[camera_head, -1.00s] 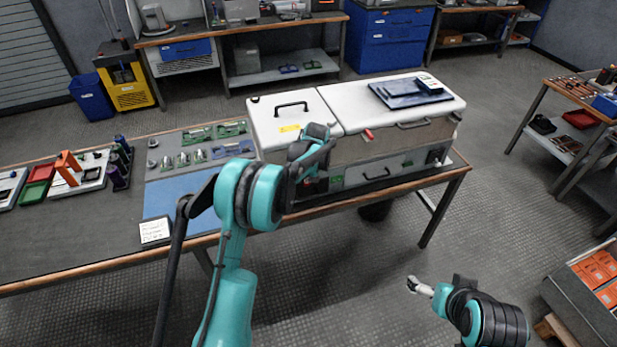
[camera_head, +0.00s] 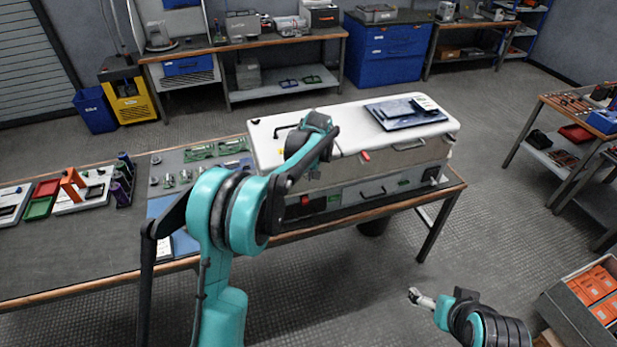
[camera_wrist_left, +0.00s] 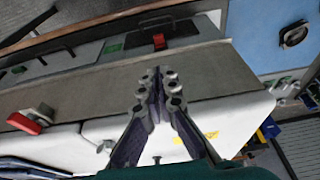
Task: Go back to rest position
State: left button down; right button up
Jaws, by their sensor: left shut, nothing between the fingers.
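My left arm comes up from the bottom left in the head view. Its wrist (camera_head: 318,125) is in front of the white-topped capacitor bank cabinet (camera_head: 350,125), and its fingers are hidden there. In the left wrist view my left gripper (camera_wrist_left: 158,82) is shut and empty, with the cabinet's grey side (camera_wrist_left: 95,88) and white top (camera_wrist_left: 55,148) behind it. I cannot tell the exact gap to the cabinet. My right gripper (camera_head: 416,296) shows small at the bottom right of the head view, over the floor and away from the bench. Its jaw state is unclear.
The bench (camera_head: 70,255) carries the cabinet and several small parts at the left. A dark blue tablet-like item (camera_head: 393,112) lies on the cabinet top. A crate of orange boxes (camera_head: 600,295) stands at the bottom right. Open floor (camera_head: 480,225) lies right of the bench.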

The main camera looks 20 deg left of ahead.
dwell(0.3)
pick_arm(q)
jog(key=s+d+r+m+t+b, duration=0.15)
jog(key=s+r, duration=0.25)
jog(key=s, duration=0.4)
jog(key=s+r+m+t+b, duration=0.15)
jog(key=s+r, duration=0.25)
jog(key=s, duration=0.4)
jog(key=s+f+m+h+b, duration=0.1)
jog(key=s+f+m, duration=0.1)
jog(key=s, duration=0.7)
jog(key=s+d+f+m+t, duration=0.1)
jog(key=s+f, duration=0.3)
jog(key=s, duration=0.6)
jog(key=shift+s+d+m+t+h+b, duration=0.15)
jog(key=shift+d+m+t+h+b, duration=0.15)
jog(key=shift+m+h+b, duration=0.1)
